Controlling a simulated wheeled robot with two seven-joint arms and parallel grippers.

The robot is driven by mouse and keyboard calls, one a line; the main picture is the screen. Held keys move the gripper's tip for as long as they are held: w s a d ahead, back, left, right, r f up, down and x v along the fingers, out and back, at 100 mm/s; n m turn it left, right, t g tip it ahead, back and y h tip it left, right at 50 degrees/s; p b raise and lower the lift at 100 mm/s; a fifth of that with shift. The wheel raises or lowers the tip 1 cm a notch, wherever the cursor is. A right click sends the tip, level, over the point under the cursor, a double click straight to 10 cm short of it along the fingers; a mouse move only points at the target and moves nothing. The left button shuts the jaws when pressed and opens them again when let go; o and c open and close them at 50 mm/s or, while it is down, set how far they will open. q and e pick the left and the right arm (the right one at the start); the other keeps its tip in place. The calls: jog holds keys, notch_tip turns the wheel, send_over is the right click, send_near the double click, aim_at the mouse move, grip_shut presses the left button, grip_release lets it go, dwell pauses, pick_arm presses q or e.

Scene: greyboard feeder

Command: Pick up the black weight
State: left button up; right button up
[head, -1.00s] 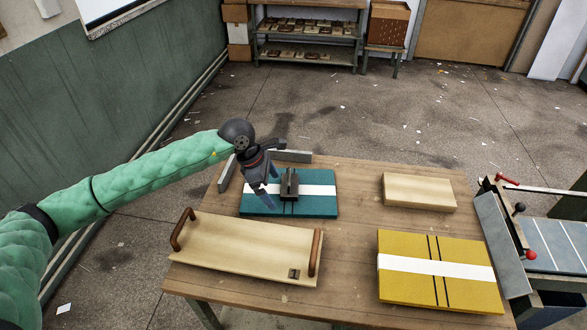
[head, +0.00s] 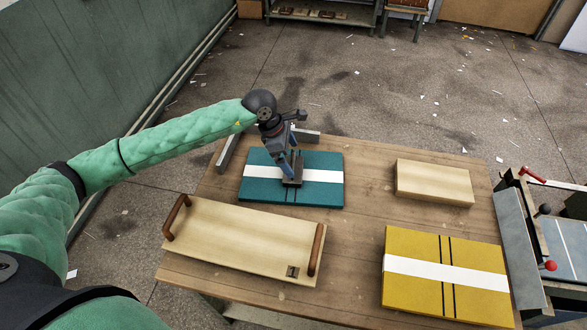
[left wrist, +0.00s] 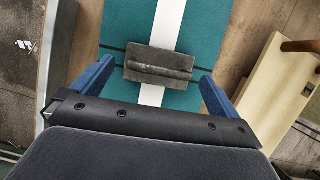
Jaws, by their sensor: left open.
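The black weight (head: 293,181) is a dark block with a bar-like ridge on top. It lies on the white band of the teal board stack (head: 322,193). The weight also shows in the left wrist view (left wrist: 158,66), crosswise over the white band. My left gripper (head: 289,168) is open over the weight, with its blue fingers pointing down. In the left wrist view, one finger of my left gripper (left wrist: 156,72) is on each side of the weight, with gaps between. In the head view the gripper hides part of the weight. My right gripper is out of view.
A wooden tray (head: 235,240) with brown handles lies in front of the teal stack. A pale block (head: 435,182) and a yellow stack with a white band (head: 400,290) are on the right of the table (head: 350,240). A grey angled rail (head: 229,152) stands behind-left of the teal stack.

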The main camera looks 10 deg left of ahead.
aim_at(293, 159)
pick_arm(q)
jog(key=shift+x, duration=1.5)
jog(key=shift+s, duration=0.15)
jog(key=c, duration=1.7)
jog(key=shift+r, duration=0.1)
jog(key=shift+c, duration=1.1)
